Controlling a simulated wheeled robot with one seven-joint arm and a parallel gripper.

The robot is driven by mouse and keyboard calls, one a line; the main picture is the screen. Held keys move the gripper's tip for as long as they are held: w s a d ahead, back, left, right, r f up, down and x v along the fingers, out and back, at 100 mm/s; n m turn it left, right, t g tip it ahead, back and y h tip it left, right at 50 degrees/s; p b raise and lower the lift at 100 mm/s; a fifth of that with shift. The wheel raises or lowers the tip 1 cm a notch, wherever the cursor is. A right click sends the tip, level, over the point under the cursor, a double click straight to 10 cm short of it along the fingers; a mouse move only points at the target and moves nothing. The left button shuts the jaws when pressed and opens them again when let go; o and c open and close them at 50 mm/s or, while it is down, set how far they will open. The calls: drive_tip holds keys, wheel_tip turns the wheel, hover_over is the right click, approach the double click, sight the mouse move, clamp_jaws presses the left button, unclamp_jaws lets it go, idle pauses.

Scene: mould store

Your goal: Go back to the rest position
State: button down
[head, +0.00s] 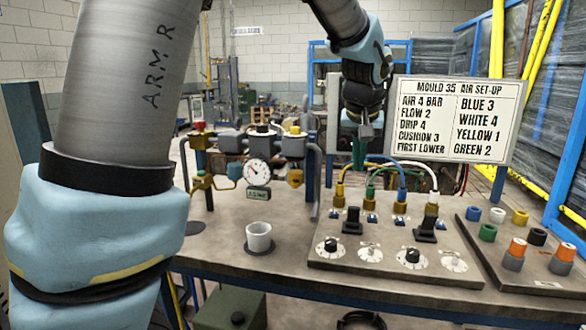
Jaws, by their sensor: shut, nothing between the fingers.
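My gripper (364,130) hangs from my arm at the upper middle of the head view. Its jaws point down and are shut with nothing between them. It is above the back of the control panel (322,250), in front of the left edge of the white set-up board (452,118). A dark green piece (358,152) shows just below the fingers; I cannot tell whether it touches them. The upper part of my arm fills the left of the view and hides part of the bench.
A white cup (259,236) stands on the bench (215,250) near a pressure gauge (257,172) and valves. Coloured hoses (393,162) rise from the panel. A block with coloured caps (525,262) sits at the right. The bench is bare around the cup.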

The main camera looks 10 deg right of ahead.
drive_tip(key=s+a+f+n+g+y, duration=0.1)
drive_tip(key=a+f, duration=0.3)
drive_tip(key=a, duration=0.5)
drive_tip(key=s+a+f+n, duration=0.1)
drive_tip(key=a+f, duration=0.2)
drive_tip(key=a, duration=0.5)
drive_tip(key=a+f+n+g+y, duration=0.1)
drive_tip(key=a+f, duration=0.3)
drive_tip(key=a, duration=0.5)
drive_tip(key=s+a+f+g, duration=0.1)
drive_tip(key=s+a+f, duration=0.2)
drive_tip(key=s+a, duration=0.3)
drive_tip(key=shift+s+a+f+n+p, duration=0.2)
drive_tip(key=shift+s+a+n+p, duration=0.15)
drive_tip(key=shift+a, duration=0.8)
